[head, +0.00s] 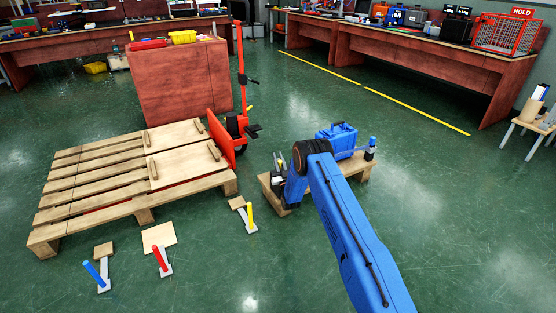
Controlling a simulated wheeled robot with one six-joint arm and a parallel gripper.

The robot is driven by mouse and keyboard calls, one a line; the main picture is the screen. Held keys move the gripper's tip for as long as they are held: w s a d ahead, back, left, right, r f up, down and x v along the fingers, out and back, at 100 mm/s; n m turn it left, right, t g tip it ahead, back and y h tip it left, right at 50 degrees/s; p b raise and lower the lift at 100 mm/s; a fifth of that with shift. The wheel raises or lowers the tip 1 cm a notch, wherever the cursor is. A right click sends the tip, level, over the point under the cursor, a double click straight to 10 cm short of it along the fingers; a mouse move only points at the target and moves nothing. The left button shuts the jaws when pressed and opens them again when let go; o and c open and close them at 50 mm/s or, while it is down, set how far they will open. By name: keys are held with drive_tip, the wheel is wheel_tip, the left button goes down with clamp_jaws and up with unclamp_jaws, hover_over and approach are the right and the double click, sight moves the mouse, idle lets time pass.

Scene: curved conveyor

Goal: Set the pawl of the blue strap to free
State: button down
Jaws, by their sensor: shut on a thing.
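No strap or pawl can be made out for certain. A blue handle (94,275) leans on a grey metal plate on the floor at the front left. A blue case (340,139) sits on a low wooden stand (354,170). A dark upright piece with a blue top (371,147) stands at that stand's right end. My gripper (280,167) is at the stand's left end, left of the case, partly hidden by my blue arm. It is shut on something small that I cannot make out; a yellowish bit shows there.
A wooden pallet (105,172) lies at left, with a red pallet jack (238,125) behind it. A red handle (159,258) and a yellow handle (250,217) stand on floor plates in front. Benches (420,52) line the back.

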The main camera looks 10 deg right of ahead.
drive_tip(key=c, duration=1.6)
unclamp_jaws()
drive_tip(key=shift+s, duration=0.15)
drive_tip(key=v, duration=1.7)
drive_tip(key=shift+f, duration=0.1)
